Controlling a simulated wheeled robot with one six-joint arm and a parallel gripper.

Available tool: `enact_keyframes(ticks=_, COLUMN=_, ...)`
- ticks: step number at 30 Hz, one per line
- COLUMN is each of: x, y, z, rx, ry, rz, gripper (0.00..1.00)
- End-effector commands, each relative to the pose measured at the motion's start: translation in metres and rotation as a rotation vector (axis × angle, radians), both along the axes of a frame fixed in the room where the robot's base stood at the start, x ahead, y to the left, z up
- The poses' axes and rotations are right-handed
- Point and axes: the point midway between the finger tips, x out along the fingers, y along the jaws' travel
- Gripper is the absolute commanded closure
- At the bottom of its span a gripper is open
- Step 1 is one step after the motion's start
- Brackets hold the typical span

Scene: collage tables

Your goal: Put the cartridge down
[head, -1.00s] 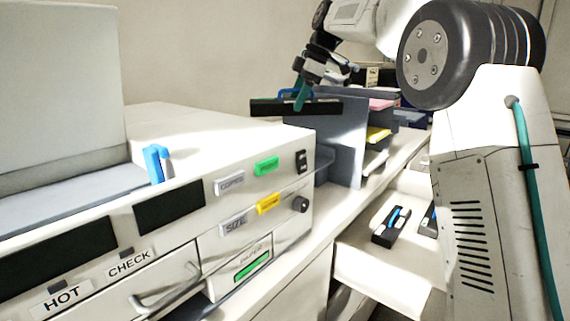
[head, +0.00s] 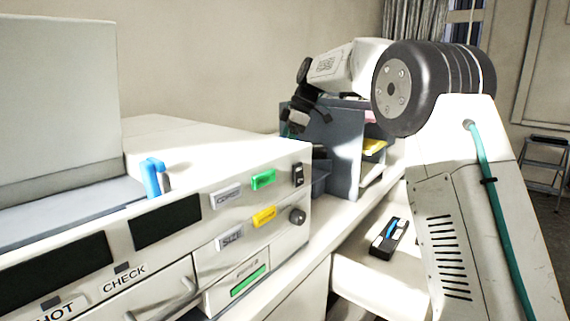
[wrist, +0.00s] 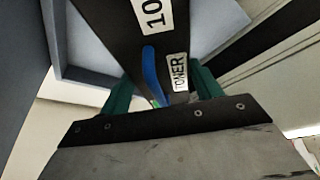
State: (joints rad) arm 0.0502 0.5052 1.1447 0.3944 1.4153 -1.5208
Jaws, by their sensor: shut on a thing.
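My gripper (wrist: 162,92) is shut on a black toner cartridge (wrist: 118,30) in the wrist view. The cartridge has white labels and a blue handle (wrist: 152,72), which sits between the green fingers. Blue-grey walls (wrist: 60,35) lie close around and beyond the cartridge; I cannot tell whether it touches them. In the head view my gripper (head: 297,122) is low behind the copier, by the grey organizer (head: 345,150); its fingertips and most of the held cartridge are hidden there. Another black cartridge (head: 390,238) with a blue handle lies in the open white drawer (head: 365,275).
The white copier (head: 225,165) with its labelled buttons fills the left and front. The organizer holds coloured sheets, including a yellow one (head: 374,146). A narrow white counter strip (head: 335,222) is clear. A step stool (head: 545,160) stands at the far right.

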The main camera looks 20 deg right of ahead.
Motion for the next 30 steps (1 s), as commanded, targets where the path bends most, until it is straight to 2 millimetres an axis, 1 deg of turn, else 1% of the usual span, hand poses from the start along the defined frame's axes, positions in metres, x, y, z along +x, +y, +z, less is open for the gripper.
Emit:
enact_keyframes(ticks=1, x=0.0, y=0.0, z=-0.007, rx=0.0, ry=-0.001, rz=-0.001, gripper=0.79)
enact_keyframes(ticks=3, x=0.0, y=0.0, z=-0.014, rx=0.001, ry=-0.001, rz=-0.001, gripper=0.79)
enact_keyframes(ticks=8, x=0.0, y=0.0, z=-0.023, rx=0.001, ry=-0.002, rz=-0.001, gripper=0.79)
enact_keyframes(ticks=16, x=0.0, y=0.0, z=-0.057, rx=0.0, ry=-0.002, rz=-0.001, gripper=0.79)
enact_keyframes(ticks=27, x=0.0, y=0.0, z=-0.062, rx=0.0, ry=-0.003, rz=-0.001, gripper=0.79)
enact_keyframes(ticks=28, x=0.0, y=0.0, z=-0.063, rx=0.0, ry=-0.002, rz=-0.001, gripper=0.31)
enact_keyframes(ticks=30, x=0.0, y=0.0, z=-0.062, rx=0.0, ry=-0.002, rz=-0.001, gripper=0.14)
